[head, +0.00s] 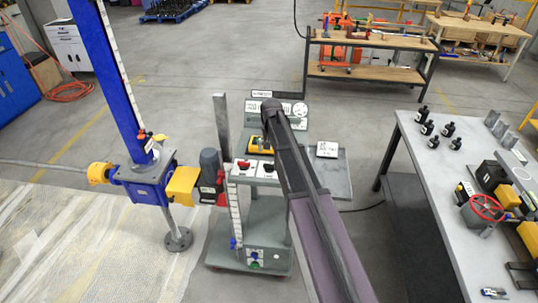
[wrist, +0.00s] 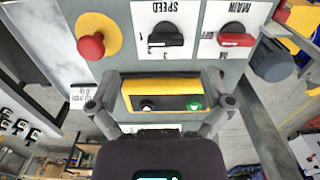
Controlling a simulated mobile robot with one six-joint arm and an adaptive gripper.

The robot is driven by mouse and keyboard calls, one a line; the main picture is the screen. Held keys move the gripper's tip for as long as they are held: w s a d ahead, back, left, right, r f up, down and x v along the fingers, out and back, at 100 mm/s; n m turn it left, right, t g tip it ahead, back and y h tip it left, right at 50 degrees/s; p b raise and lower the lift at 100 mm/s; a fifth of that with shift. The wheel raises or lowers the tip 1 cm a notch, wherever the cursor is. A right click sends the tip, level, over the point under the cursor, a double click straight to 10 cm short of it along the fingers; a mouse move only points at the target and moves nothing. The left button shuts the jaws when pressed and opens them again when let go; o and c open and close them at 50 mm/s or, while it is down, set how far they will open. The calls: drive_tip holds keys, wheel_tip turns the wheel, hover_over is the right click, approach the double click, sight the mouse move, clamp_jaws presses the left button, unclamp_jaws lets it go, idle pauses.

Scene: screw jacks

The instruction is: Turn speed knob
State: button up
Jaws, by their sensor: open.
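The speed knob (wrist: 166,40) is a black rotary knob on a white plate marked SPEED, upside down in the wrist view. In the head view the black knob (head: 267,168) sits on the cart's sloped panel beside the red one. My gripper (wrist: 156,104) is open and empty, its two fingers spread wide at the lower part of the wrist view. The knob lies above the gap between the fingers in that view, apart from them.
A red MAIN knob (wrist: 236,40) and a red mushroom button (wrist: 92,46) flank the speed knob. A yellow box (wrist: 168,96) with black and green buttons shows between the fingers. A blue screw jack (head: 146,186) stands left of the cart (head: 250,262); a grey table (head: 432,168) stands right.

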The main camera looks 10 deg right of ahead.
sight(269, 164)
drive_tip(key=w+r+p, duration=0.2)
drive_tip(key=r, duration=0.1)
drive_tip(key=shift+w+r, duration=0.3)
drive_tip(key=shift+f, duration=0.15)
wheel_tip(269, 164, down, 14)
drive_tip(key=b, duration=1.3)
drive_tip(key=shift+r, duration=0.25)
idle(0.4)
drive_tip(key=c, duration=1)
